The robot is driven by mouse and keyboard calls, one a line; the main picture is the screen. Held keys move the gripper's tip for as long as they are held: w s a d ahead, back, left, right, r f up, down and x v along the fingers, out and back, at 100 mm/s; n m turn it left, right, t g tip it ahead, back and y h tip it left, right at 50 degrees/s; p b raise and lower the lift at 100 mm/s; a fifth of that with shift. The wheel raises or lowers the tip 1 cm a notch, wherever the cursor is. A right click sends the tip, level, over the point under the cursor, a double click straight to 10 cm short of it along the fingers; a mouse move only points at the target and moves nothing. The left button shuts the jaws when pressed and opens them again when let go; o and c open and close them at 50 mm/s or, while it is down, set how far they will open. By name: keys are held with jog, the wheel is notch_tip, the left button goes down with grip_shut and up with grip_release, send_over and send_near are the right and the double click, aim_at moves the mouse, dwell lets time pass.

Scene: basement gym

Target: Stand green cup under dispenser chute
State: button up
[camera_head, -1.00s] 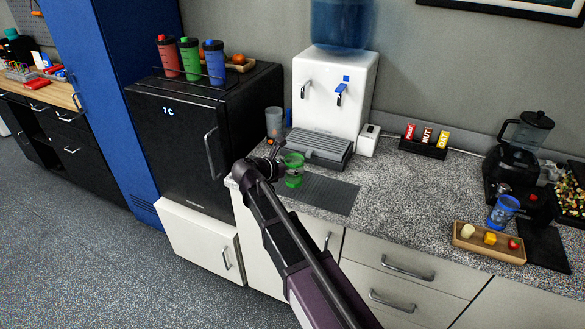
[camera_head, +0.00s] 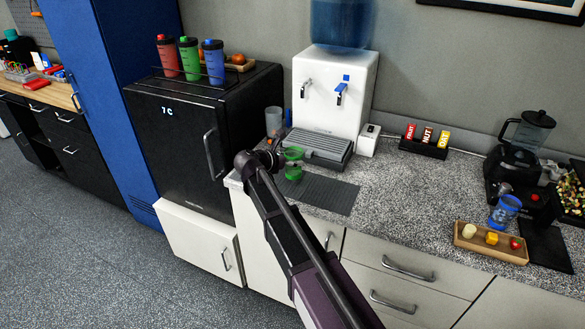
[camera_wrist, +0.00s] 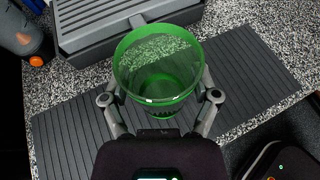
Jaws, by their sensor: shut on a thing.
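The green see-through cup (camera_head: 293,154) is in my gripper, upright or nearly so; its open rim and inside show in the wrist view (camera_wrist: 160,62). My gripper (camera_wrist: 160,98) is shut on the cup, one finger on each side. It holds the cup over the dark ribbed mat (camera_head: 330,194), in front of the dispenser's grey drip tray (camera_head: 322,147). The white dispenser (camera_head: 334,95) stands behind, with two taps and a blue bottle on top. The cup is apart from the tray and not below the taps. A finger partly hides the cup in the head view.
A grey tumbler (camera_head: 273,121) stands left of the drip tray. A small white box (camera_head: 368,140) and a bar holder (camera_head: 424,146) are to the right. A black fridge (camera_head: 185,150) borders the counter at left. The counter's middle right is clear.

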aim_at(288, 167)
jog(key=shift+f+b, duration=1.15)
jog(key=shift+f, duration=0.3)
jog(key=shift+f, duration=0.2)
jog(key=o, duration=0.8)
jog(key=shift+r, duration=0.1)
jog(key=shift+r, duration=0.15)
jog(key=shift+s+r, duration=0.1)
jog(key=shift+s, duration=0.05)
jog(key=shift+p+v, duration=2.35)
jog(key=shift+v, duration=3.6)
